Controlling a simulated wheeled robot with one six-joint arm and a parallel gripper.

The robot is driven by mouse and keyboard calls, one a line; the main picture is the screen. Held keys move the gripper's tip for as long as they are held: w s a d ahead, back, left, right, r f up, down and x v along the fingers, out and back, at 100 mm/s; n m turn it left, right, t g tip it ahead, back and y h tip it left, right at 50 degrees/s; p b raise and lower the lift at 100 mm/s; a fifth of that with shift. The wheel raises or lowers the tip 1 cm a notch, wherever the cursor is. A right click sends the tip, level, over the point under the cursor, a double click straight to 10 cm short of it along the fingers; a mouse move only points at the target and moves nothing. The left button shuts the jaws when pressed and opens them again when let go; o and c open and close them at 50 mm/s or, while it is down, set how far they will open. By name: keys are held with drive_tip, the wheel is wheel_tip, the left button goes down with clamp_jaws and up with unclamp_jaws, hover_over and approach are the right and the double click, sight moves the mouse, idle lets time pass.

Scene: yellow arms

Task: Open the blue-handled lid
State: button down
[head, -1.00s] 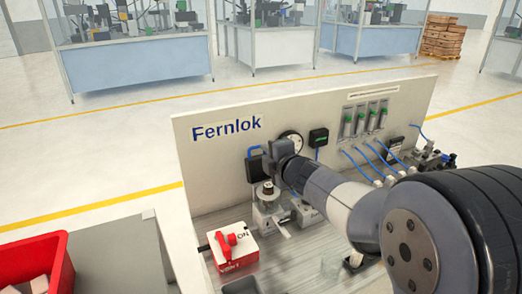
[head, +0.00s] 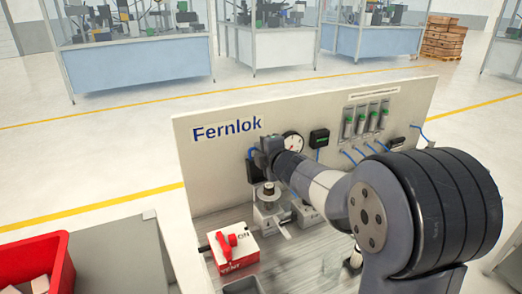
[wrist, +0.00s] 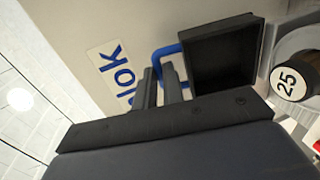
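The blue handle (wrist: 160,60) joins the dark lid (wrist: 224,58) on the panel, at the right of the gripper in the wrist view. In the head view the dark lid (head: 255,172) hangs below the "Fernlok" lettering, and a bit of the blue handle (head: 250,152) shows beside my gripper. My gripper (wrist: 160,82) has its two dark fingers close together, one on each side of the handle's bar, and looks shut on it; it also shows in the head view (head: 264,152), partly covering the lid. The exact contact at the fingertips is hard to see.
A round gauge (head: 293,142) and a small black display (head: 319,138) are right of my gripper. A red bin (head: 40,262) is far left.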

drive_tip(key=shift+s+f+b, duration=0.1)
drive_tip(key=shift+f+b, duration=0.1)
drive_tip(key=shift+b, duration=0.35)
drive_tip(key=shift+d+b, duration=0.1)
drive_tip(key=shift+b, duration=0.4)
drive_tip(key=s+t+b, duration=0.1)
drive_tip(key=b, duration=0.3)
drive_tip(key=t+b, duration=0.1)
drive_tip(key=b, duration=0.3)
drive_tip(key=shift+s+d+r+y, duration=0.15)
drive_tip(key=shift+s+d+y, duration=0.15)
drive_tip(key=shift+s+y, duration=0.1)
drive_tip(key=shift+r, duration=0.1)
drive_tip(key=c, duration=1.8)
unclamp_jaws()
drive_tip(key=v, duration=1.1)
drive_tip(key=shift+p, duration=0.4)
